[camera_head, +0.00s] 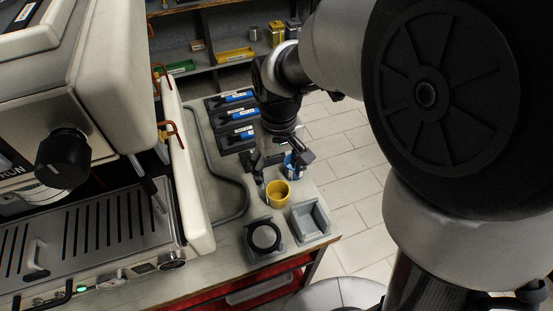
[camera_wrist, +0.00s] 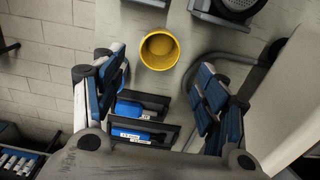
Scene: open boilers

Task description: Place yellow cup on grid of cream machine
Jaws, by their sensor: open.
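The yellow cup (camera_head: 278,193) stands upright on the grey worktop, behind two small grey holders. In the wrist view the yellow cup (camera_wrist: 159,50) shows its open mouth, ahead of the fingertips and between their lines. My gripper (camera_head: 277,160) is just behind the cup in the head view. In the wrist view my gripper (camera_wrist: 162,75) has its blue-padded fingers wide apart with nothing between them. The cream machine (camera_head: 190,190) stands at the left, with its slotted metal grid (camera_head: 85,240) low at the front. The grid looks empty of cups.
A square grey tray (camera_head: 309,221) and a holder with a black ring (camera_head: 263,237) sit in front of the cup. Black bins with blue items (camera_head: 232,115) stand behind. A grey hose (camera_head: 240,185) lies beside the machine. Shelves (camera_head: 205,50) are at the back.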

